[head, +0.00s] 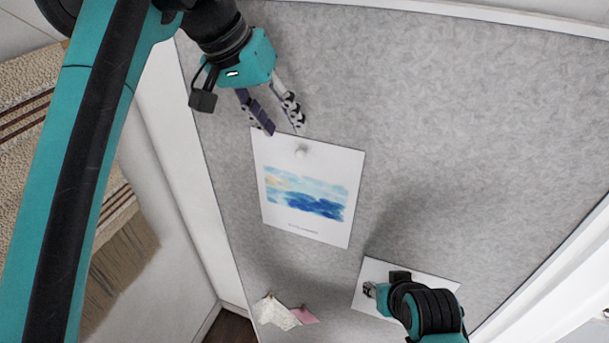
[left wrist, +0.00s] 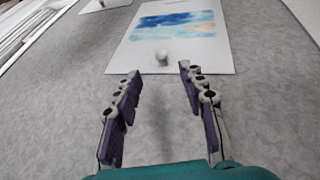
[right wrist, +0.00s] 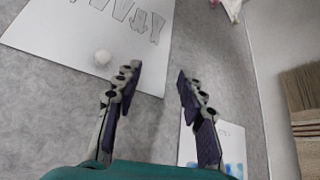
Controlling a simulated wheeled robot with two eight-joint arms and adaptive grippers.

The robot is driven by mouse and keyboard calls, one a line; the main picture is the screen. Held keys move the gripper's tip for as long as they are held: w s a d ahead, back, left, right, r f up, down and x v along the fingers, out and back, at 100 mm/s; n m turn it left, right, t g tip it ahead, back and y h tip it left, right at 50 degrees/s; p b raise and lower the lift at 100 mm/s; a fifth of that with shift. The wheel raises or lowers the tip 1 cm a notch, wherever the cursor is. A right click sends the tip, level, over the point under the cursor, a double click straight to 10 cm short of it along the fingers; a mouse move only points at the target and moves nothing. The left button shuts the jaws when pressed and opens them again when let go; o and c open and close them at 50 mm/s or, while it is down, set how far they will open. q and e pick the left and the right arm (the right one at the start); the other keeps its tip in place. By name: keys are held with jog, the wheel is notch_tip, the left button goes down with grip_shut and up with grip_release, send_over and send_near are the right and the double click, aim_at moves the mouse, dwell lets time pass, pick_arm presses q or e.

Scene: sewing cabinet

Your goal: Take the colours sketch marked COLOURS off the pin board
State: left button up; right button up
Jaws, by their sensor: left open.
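The colours sketch (head: 335,167) is a white sheet with a blue and yellow watercolour and a small caption I cannot read. It lies flat on the grey pin board (head: 480,110), with a white round pin (head: 301,150) near its top edge. My left gripper (head: 284,130) is open and empty at that top edge. In the left wrist view the pin (left wrist: 162,58) sits just beyond and between the fingertips (left wrist: 160,72). My right gripper (right wrist: 159,72) is open and empty; in the right wrist view part of the colours sketch (right wrist: 205,142) shows at lower right.
Another white sheet (head: 430,283) with line-drawn figures hangs lower right, partly hidden by my right gripper; its pin (right wrist: 102,57) shows in the right wrist view. A cream scrap (head: 275,313) and a pink scrap (head: 305,315) are at the lower left. The board's upper right is bare.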

aim_at(298, 151)
pick_arm(q)
jog(key=x, duration=0.7)
jog(key=shift+w+f, duration=0.1)
jog(key=shift+f, duration=0.25)
grip_shut()
